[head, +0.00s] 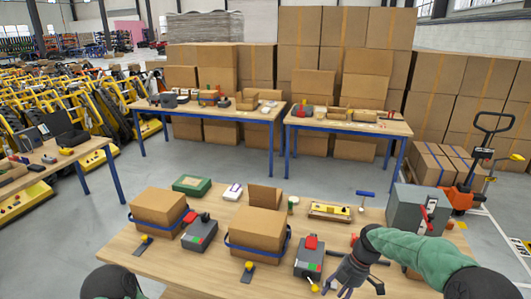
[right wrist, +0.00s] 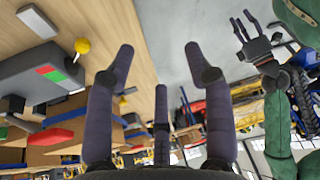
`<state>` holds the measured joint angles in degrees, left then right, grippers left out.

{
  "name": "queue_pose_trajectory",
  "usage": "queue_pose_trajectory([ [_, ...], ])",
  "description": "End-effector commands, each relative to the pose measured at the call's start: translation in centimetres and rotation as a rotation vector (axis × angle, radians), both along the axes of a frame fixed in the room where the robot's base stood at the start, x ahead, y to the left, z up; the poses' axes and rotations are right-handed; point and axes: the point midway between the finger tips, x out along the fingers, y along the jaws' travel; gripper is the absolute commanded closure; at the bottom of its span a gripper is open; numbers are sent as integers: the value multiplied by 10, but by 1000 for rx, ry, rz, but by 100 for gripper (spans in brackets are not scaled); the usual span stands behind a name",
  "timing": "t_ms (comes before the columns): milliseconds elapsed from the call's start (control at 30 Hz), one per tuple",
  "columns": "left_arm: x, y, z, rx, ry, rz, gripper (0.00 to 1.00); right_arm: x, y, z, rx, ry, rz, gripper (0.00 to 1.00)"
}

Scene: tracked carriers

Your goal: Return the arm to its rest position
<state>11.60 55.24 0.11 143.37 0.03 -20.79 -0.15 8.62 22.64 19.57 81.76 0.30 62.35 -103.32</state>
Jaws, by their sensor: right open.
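My right arm (head: 415,252), in a green sleeve, reaches in from the right of the head view. Its dark gripper (head: 358,284) is over the near table's front right part. In the right wrist view the fingers of my right gripper (right wrist: 160,68) are spread, with nothing between them. My left arm shows only as a dark rounded part at the bottom left of the head view. My left gripper (right wrist: 253,32) shows at the upper right of the right wrist view, fingers apart and empty.
The near table (head: 115,260) holds two strapped cartons (head: 158,207) (head: 254,230), grey devices with red parts (head: 199,236) (head: 309,262), a green case (head: 192,185) and a grey box (head: 405,208). A pallet jack (head: 470,190) stands at right. Grey floor (head: 225,163) lies open behind the table.

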Motion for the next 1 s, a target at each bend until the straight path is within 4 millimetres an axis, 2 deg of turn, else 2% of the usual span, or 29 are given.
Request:
queue_pose_trajectory([
  [33,-1,0,-4,0,1,0,60,-3,4,-16,-4,18,-35,47],
  [167,-1,0,-11,0,2,-1,60,-10,14,-55,-19,55,-159,47],
  [267,-1,0,-18,0,2,-1,60,-19,25,-91,-33,94,-279,47],
  [367,-1,0,-27,0,1,0,60,-36,38,-138,-50,145,-438,47],
  [500,-1,0,-42,0,2,-1,60,-73,61,-209,-75,234,-721,47],
  [700,-1,0,-63,0,2,-1,60,-139,90,-288,-98,360,-1135,47],
  [833,-1,0,-75,0,2,-1,60,-185,104,-322,-103,440,-1392,47],
  [1000,-1,0,-86,0,2,-1,60,-228,115,-343,-100,518,-1642,47],
])
